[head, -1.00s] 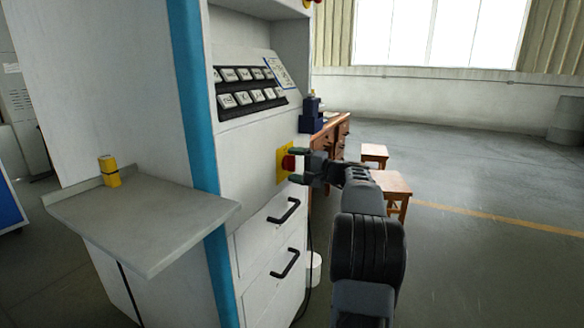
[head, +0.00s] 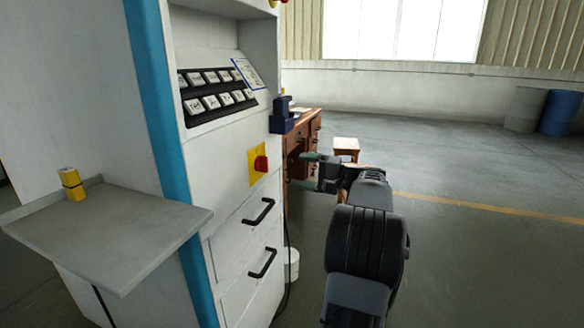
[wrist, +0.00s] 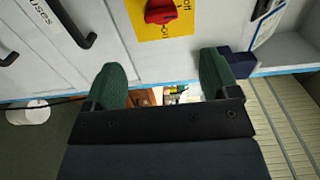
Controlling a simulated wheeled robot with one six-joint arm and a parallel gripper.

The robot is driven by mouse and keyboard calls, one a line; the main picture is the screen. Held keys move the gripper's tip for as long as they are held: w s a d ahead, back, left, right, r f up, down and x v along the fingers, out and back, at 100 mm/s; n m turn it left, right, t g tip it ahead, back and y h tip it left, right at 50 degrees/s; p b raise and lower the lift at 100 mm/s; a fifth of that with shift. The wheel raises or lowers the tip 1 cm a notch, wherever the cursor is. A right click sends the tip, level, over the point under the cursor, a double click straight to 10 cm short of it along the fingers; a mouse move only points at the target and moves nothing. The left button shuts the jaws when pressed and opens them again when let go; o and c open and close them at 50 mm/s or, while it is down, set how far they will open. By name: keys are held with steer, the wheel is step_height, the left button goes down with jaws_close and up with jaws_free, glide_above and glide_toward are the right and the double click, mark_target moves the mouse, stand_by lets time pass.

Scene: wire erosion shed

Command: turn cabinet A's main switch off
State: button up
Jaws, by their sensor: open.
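The main switch is a red rotary knob (head: 261,163) on a yellow plate (head: 253,177), on the front of a white cabinet (head: 228,150) with a blue edge stripe. No letter naming the cabinet is readable. In the wrist view the red knob (wrist: 160,11) and yellow plate (wrist: 165,30) are cut by the top edge; printed lettering beside the knob is partly visible, and its setting is hard to tell. My gripper (head: 307,170) is open and empty, to the right of the knob and apart from it. In the wrist view the green-padded fingers (wrist: 164,78) stand wide apart below the plate.
Two black-handled drawers (head: 260,236) sit below the switch, and a keypad (head: 216,92) is above. A grey shelf (head: 120,240) with a yellow object (head: 72,184) juts out at left. A wooden desk (head: 303,140) and stool (head: 346,147) stand behind; the floor at right is clear.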

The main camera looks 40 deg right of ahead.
steer(key=shift+s+d, duration=0.35)
steer(key=shift+s, duration=0.3)
